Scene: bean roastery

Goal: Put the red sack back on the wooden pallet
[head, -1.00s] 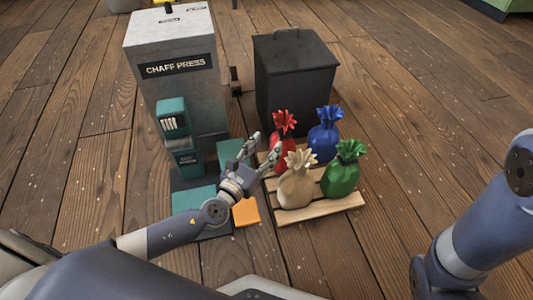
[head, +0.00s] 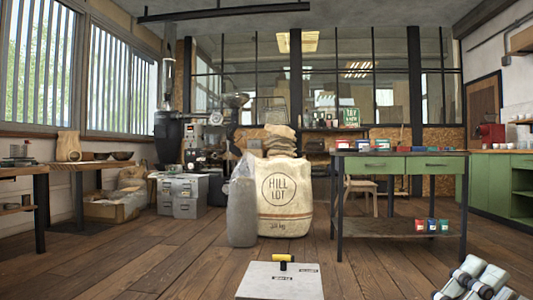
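The red sack and the wooden pallet are out of the head view now, as it looks out level across the room. My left gripper is also out of view. Part of my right arm's gripper (head: 478,282) shows at the bottom right corner, cut off by the frame edge; its opening cannot be made out. Nothing is visibly held in the part that shows.
The chaff press top (head: 280,281) with a yellow-handled knob is at the bottom middle. Beyond stand a grey container (head: 241,212), a large Hill Lot sack (head: 284,208) and a green-drawered table (head: 400,166) with small coloured packets on its lower shelf. Open floor lies between.

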